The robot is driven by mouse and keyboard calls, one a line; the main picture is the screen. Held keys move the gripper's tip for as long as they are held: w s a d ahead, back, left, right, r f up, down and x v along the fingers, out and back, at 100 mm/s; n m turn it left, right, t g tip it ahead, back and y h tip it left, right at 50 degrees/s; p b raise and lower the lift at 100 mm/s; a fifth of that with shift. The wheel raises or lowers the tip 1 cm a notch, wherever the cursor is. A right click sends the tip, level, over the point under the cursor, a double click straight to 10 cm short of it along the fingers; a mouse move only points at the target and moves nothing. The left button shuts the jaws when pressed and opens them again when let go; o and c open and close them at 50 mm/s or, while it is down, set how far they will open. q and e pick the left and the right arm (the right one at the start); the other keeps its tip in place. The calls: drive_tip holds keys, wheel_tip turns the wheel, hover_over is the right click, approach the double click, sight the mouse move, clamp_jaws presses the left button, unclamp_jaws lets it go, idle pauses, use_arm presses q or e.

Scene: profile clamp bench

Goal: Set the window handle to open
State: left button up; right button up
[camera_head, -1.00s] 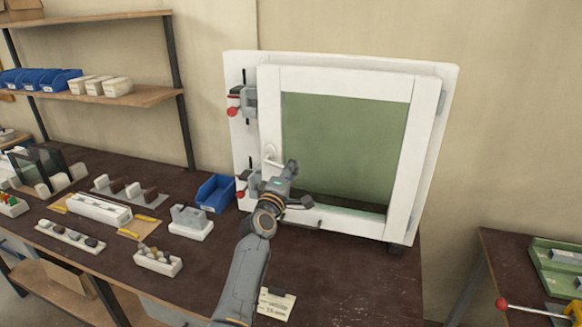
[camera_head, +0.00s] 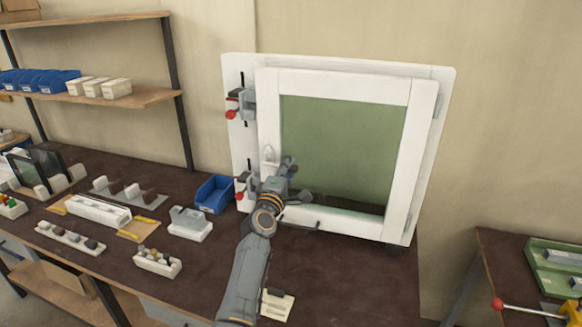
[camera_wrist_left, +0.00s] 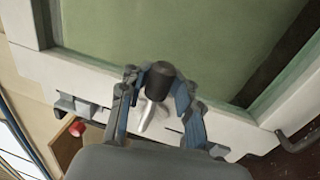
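The white window sash (camera_head: 400,160) with green glass stands in its white frame on the bench. The handle's pale base (camera_head: 268,154) shows upright on the sash's left side in the head view; its lever is hidden there by my left gripper (camera_head: 288,166). In the left wrist view, the handle's dark grip (camera_wrist_left: 158,80) and silver lever (camera_wrist_left: 149,118) lie between the fingers of my left gripper (camera_wrist_left: 157,86). My right gripper is out of view.
Red-tipped clamps (camera_head: 236,104) hold the left edge of the frame. A blue bin (camera_head: 214,194) and a white block holder (camera_head: 189,223) stand to the left on the bench. A green tray (camera_head: 556,266) lies on the right bench.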

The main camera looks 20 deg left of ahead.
use_arm(q)
drive_tip(key=shift+o, duration=0.6)
drive_tip(key=shift+r, duration=0.1)
drive_tip(key=shift+d+r, duration=0.1)
drive_tip(key=shift+r, duration=0.2)
wheel_tip(320, 180, up, 9)
drive_tip(key=shift+r, duration=0.15)
